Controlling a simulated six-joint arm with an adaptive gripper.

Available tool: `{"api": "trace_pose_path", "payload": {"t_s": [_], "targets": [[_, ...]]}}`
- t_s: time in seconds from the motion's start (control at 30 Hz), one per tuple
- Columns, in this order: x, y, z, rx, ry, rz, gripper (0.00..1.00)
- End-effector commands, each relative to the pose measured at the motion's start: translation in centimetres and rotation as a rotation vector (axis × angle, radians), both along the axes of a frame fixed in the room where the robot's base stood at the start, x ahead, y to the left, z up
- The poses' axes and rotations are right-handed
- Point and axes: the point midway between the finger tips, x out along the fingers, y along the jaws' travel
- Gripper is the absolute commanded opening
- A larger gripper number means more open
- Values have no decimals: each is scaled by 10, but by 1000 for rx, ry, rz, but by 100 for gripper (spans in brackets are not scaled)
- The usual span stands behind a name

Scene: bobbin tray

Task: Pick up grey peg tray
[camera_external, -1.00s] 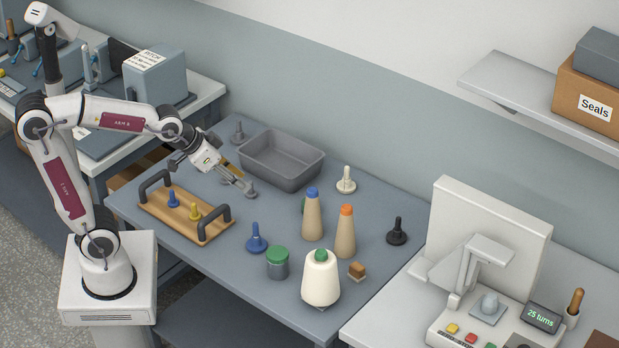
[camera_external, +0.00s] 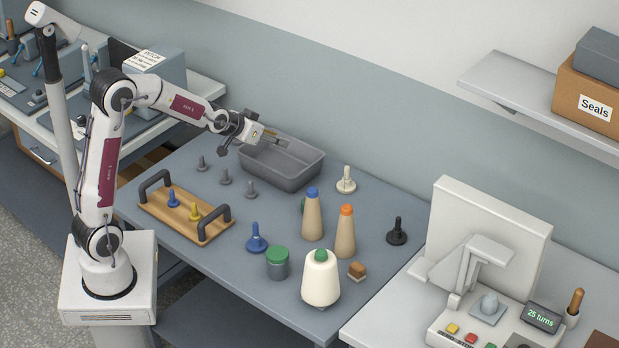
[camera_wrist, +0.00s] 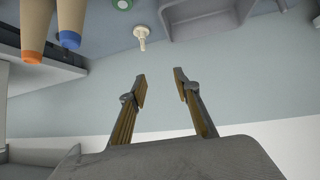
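A deep grey tray (camera_external: 283,172) sits at the back of the table, empty as far as its inside shows. Part of it is at the top of the wrist view (camera_wrist: 200,22). Several grey pegs are on the table; three show clearly left of the tray, such as the front one (camera_external: 251,190). My gripper (camera_external: 283,141) hangs over the tray's back left side, tilted toward the wall and apart from the tray. In the wrist view my gripper (camera_wrist: 160,77) has its fingers spread with nothing between them.
A wooden carrier (camera_external: 175,219) with two black handles holds a blue and a yellow peg. Right of the tray are a cream peg (camera_external: 346,181), cones with blue (camera_external: 312,218) and orange (camera_external: 345,235) tops, and a black peg (camera_external: 397,232). The wall rises close behind.

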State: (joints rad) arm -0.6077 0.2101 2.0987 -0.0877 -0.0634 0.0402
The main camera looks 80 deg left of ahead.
Motion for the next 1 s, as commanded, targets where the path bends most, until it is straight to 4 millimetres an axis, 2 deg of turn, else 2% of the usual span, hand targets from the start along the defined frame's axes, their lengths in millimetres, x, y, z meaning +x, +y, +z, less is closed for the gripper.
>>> {"api": "trace_pose_path", "payload": {"t_s": [0.1, 0.47, 0.77, 1.0], "targets": [[0, 36, -16, 14, -17, 51, 32], [-16, 137, -62, 74, -72, 197, 32], [-49, 216, -108, 134, -110, 318, 32], [-89, 270, -147, 186, -132, 414, 32]]}}
